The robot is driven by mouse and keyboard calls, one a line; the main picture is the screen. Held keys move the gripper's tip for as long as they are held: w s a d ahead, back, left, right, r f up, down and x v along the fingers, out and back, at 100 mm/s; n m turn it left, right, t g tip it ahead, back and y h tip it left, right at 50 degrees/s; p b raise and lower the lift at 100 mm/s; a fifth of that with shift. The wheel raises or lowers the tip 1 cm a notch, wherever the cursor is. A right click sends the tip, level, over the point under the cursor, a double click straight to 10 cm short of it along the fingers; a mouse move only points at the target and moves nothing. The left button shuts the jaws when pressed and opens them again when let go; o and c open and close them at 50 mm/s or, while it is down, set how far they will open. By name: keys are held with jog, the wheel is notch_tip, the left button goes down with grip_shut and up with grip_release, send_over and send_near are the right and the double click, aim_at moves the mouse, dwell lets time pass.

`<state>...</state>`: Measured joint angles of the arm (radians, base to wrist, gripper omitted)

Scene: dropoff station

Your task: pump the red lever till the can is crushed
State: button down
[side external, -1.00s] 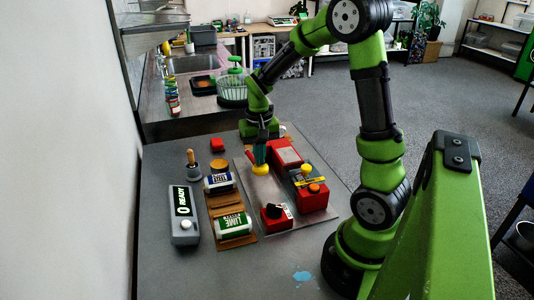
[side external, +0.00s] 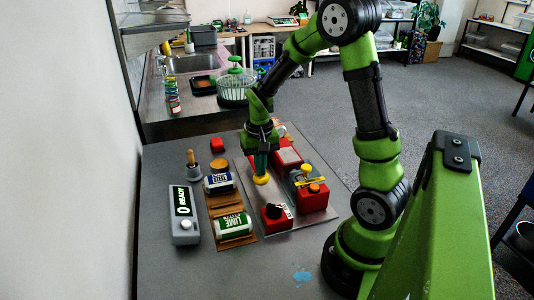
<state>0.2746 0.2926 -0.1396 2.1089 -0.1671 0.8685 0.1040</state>
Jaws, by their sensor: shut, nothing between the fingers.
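My gripper (side external: 261,170) is shut, with its teal fingertips pointing down at a yellow knob (side external: 261,180). The fingertips appear to touch the knob from above, with nothing held between them. The knob is over a metal plate (side external: 250,200) that bears red blocks. A red lever arm is hard to make out; part of it may be behind the gripper. One red block with a pale top (side external: 288,156) is just right of my gripper. A green-and-white lime can (side external: 234,225) and a blue-and-white can (side external: 218,183) lie on their sides on brown cardboard. I cannot make out a can in the crusher.
A grey box (side external: 184,228) reads "0 READY". A blue splash mark (side external: 302,276) is on the otherwise bare front table.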

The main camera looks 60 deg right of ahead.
jog(key=shift+d+f, duration=0.1)
jog(key=shift+f, duration=1.05)
jog(key=shift+w+d+r, duration=0.1)
jog(key=shift+r, duration=1.15)
jog(key=shift+w+d+r, duration=0.1)
jog(key=shift+w+r, duration=0.05)
jog(key=shift+r, duration=1.15)
jog(key=shift+w+d+r, duration=0.1)
jog(key=shift+r, duration=1.15)
jog(key=shift+s+a+f, duration=0.15)
jog(key=shift+f, duration=0.55)
jog(key=shift+s+a+f, duration=0.15)
jog(key=shift+f, duration=0.55)
